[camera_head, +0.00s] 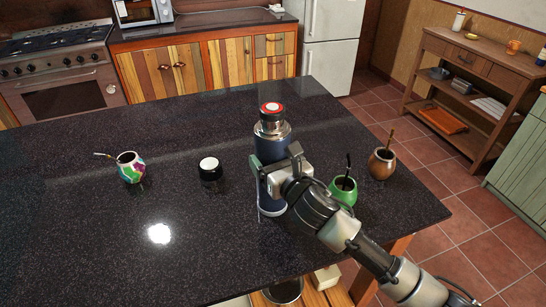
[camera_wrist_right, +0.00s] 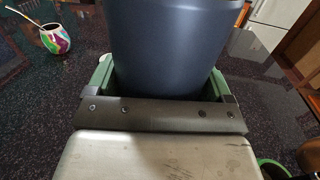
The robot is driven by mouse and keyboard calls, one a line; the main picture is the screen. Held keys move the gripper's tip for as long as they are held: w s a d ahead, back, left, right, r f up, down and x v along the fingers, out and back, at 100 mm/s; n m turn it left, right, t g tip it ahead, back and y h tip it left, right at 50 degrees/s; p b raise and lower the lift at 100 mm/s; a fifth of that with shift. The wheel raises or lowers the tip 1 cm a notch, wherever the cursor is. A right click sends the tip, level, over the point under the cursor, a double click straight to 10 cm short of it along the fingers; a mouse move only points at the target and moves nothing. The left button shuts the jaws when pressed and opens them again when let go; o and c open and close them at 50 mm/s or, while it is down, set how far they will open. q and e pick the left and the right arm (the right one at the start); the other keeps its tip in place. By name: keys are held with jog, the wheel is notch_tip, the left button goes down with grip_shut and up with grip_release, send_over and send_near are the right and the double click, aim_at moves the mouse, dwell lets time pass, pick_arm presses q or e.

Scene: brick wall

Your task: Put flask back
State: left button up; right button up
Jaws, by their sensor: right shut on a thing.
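The flask (camera_head: 272,133) is dark blue with a steel neck and a red and white top. It is upright over the dark counter, right of the middle in the head view. My right gripper (camera_head: 266,172) is shut around its body, one green finger on each side. In the right wrist view the blue body (camera_wrist_right: 165,45) fills the space between the fingers. My arm hides part of the flask's lower body, and I cannot tell whether its base touches the counter. My left gripper is not in view.
A green gourd (camera_head: 343,190) and a brown gourd (camera_head: 381,164) stand close on the right. The dark counter (camera_head: 80,235) is clear at front left.

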jog(key=o, duration=1.3)
jog(key=shift+o, duration=0.6)
jog(key=shift+r, duration=0.2)
jog(key=b+v, duration=0.1)
jog(key=v, duration=1.1)
jog(key=shift+b, duration=0.35)
